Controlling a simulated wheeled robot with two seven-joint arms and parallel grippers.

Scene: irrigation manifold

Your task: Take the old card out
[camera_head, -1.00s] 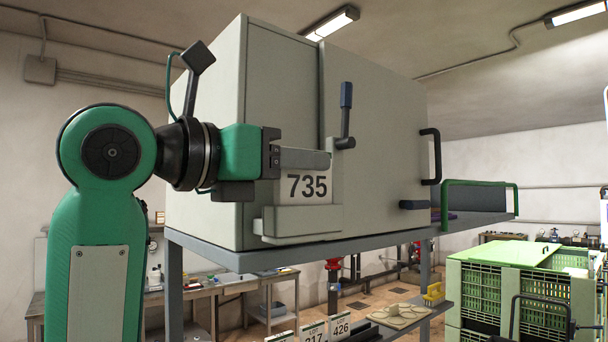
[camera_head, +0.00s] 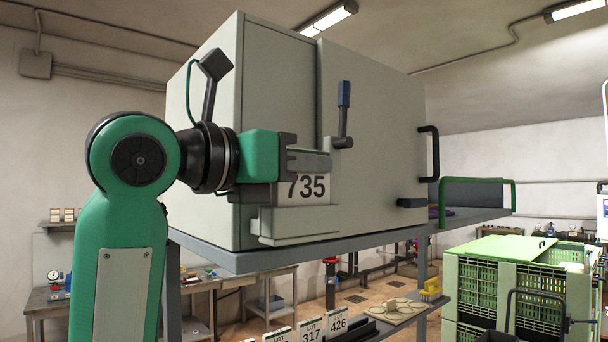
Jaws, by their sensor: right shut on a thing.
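The old card (camera_head: 313,188), white with a black 735, stands upright in the pale grey holder (camera_head: 300,224) on the front of a large grey cabinet (camera_head: 378,130). A dark grey bar lies along the card's top edge. My right gripper (camera_head: 287,172), on the green arm at the left of the picture, is shut on the card's left side. Its dark jaws partly cover the 7. The card's lower edge meets the holder. The far jaw is hidden. My left gripper is not in view.
A blue-tipped lever (camera_head: 344,112) and a black handle (camera_head: 431,154) stick out from the cabinet right of the card. The cabinet rests on a grey shelf (camera_head: 232,261). Several lot cards (camera_head: 311,333) stand below. Green crates (camera_head: 510,285) are at right.

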